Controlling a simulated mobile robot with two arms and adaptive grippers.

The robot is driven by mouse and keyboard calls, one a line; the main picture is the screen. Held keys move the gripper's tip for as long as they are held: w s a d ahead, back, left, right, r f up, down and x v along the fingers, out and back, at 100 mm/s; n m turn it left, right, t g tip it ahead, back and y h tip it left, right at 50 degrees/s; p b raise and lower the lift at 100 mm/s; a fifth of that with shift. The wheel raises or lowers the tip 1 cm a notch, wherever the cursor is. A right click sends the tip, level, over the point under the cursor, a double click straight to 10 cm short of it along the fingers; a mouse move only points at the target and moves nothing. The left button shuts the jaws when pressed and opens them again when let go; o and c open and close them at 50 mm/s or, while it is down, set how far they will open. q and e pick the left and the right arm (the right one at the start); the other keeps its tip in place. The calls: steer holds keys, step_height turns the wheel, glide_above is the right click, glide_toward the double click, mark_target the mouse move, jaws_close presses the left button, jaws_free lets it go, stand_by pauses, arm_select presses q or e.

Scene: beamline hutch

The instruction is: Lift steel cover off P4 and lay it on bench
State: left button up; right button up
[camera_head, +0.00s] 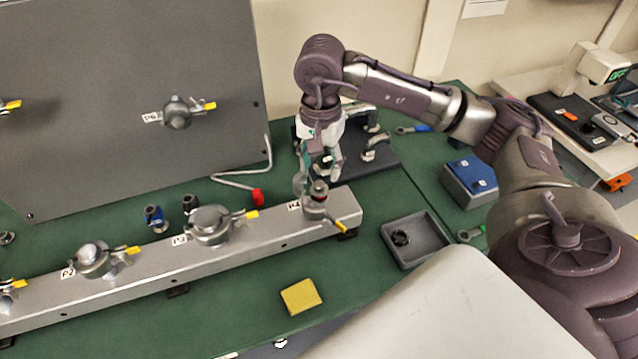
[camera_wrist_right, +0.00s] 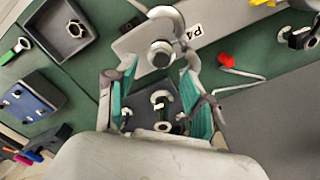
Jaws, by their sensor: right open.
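The port P4 (camera_head: 316,212) is at the right end of the long grey rail, with its label on the left and a yellow-handled clamp (camera_head: 341,227) pointing front right. A small round steel cover (camera_head: 319,188) sits on top of P4. It also shows in the right wrist view (camera_wrist_right: 160,54), just beyond my fingertips. My right gripper (camera_head: 318,173) is open, pointing down at P4, with its fingers spread on either side of the cover. Nothing is held. I cannot tell whether a finger touches the cover. My left gripper is not in view.
The green bench (camera_head: 370,290) has free room in front of the rail. A grey tray (camera_head: 419,257) with a dark ring lies to the right, and a yellow block (camera_head: 300,296) in front. A dark board with hooks (camera_head: 380,152) and a grey panel (camera_head: 130,100) stand behind.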

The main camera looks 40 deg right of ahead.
mark_target(319, 184)
step_height(319, 184, down, 2)
steer(key=shift+p, duration=1)
step_height(319, 184, down, 2)
steer(key=shift+f+p, duration=0.15)
steer(key=shift+p, duration=0.15)
steer(key=shift+f, duration=0.25)
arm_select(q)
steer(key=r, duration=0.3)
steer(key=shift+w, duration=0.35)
arm_select(e)
steer(key=c, duration=0.9)
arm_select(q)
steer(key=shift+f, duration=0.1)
arm_select(e)
steer(key=shift+c, duration=0.2)
